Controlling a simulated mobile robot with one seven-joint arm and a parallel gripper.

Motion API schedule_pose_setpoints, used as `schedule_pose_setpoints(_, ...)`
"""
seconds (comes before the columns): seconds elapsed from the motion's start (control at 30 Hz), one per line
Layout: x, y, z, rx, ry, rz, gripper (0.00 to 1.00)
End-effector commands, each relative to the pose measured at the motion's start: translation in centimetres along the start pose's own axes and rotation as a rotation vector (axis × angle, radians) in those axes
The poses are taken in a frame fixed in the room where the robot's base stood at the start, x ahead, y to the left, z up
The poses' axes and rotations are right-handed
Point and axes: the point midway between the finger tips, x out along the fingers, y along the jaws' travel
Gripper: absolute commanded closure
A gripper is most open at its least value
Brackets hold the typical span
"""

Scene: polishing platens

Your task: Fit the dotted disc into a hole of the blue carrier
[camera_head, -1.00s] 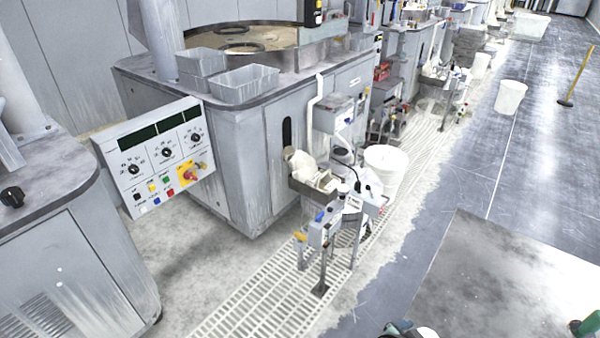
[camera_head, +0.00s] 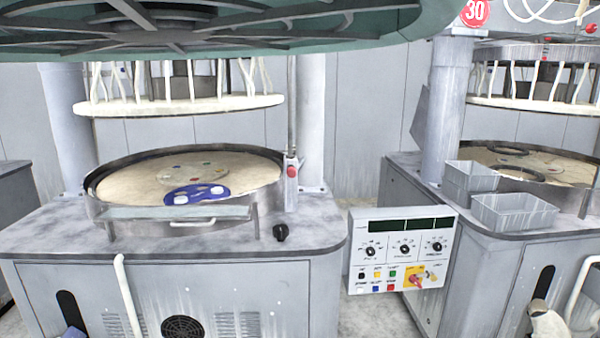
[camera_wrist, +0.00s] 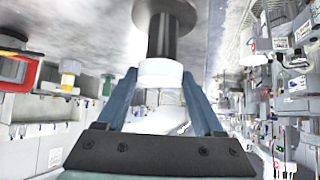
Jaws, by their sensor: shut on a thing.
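The blue carrier (camera_head: 188,188) lies on the front part of the tan round platen (camera_head: 130,181) of the left machine. Pale round spots show in it, but I cannot tell whether they are holes or discs. I cannot make out the dotted disc in either view. In the wrist view my gripper (camera_wrist: 160,80) has its two blue fingers closed on a tool (camera_wrist: 162,36) with a white collar, a dark shaft and a wide grey round end pointing away. My gripper is not in the head view, and nothing of the carrier shows in the wrist view.
A metal rim (camera_head: 265,155) surrounds the platen, with a front tray and handle (camera_head: 190,221). A white-edged upper plate (camera_head: 185,104) hangs above it. A control panel (camera_head: 403,250) stands to the right, near grey bins (camera_head: 513,212) on the second machine.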

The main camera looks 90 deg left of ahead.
Motion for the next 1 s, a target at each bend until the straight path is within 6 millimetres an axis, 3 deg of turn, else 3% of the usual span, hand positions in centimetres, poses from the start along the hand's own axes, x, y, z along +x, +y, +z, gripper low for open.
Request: schedule_pose_setpoints(1.0,-3.6,0.0,-4.1,0.000,0.001,0.000,0.88)
